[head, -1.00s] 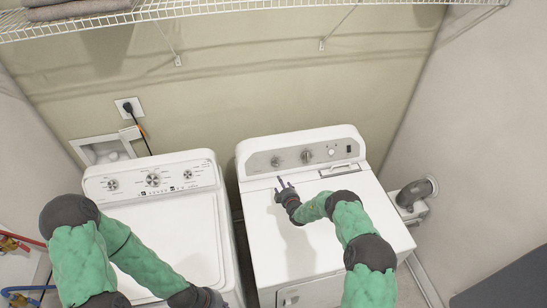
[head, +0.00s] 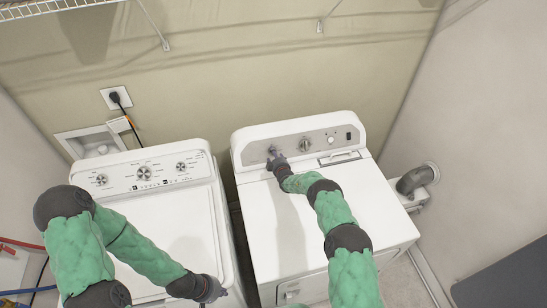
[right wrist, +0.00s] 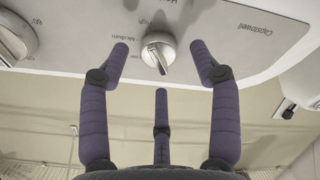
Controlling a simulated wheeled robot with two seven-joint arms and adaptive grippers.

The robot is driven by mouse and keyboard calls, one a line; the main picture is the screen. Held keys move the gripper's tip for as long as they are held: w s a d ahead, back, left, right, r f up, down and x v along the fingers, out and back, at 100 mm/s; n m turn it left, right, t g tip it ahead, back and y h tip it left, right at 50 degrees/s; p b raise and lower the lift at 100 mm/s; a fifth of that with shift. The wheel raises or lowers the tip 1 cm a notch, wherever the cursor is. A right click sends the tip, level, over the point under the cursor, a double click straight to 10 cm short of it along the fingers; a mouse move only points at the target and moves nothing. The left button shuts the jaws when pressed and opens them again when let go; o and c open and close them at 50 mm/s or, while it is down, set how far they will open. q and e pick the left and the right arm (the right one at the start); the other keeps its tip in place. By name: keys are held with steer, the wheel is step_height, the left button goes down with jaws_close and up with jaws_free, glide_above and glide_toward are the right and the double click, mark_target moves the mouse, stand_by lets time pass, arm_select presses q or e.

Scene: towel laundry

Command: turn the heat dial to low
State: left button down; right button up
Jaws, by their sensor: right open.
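The heat dial (right wrist: 158,50) is a round silver knob with a raised ridge, on the grey control panel of the right-hand machine. The right wrist view shows it upside down, with "Medium" printed beside it. My right gripper (right wrist: 161,62) is open, with two purple fingers on either side of the dial and a third below it. Contact cannot be told. In the head view the right gripper (head: 275,160) covers part of the panel's left dial (head: 273,151). My left gripper (head: 212,290) is low over the left-hand machine, its fingers unclear.
A second, larger dial (right wrist: 14,38) is beside the heat dial; it also shows in the head view (head: 305,145). The left-hand machine (head: 190,230) has several knobs. A grey vent pipe (head: 412,180) stands right of the right-hand machine (head: 370,200).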

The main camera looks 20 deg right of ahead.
steer(key=shift+b+x, duration=0.8)
steer(key=shift+x, duration=0.35)
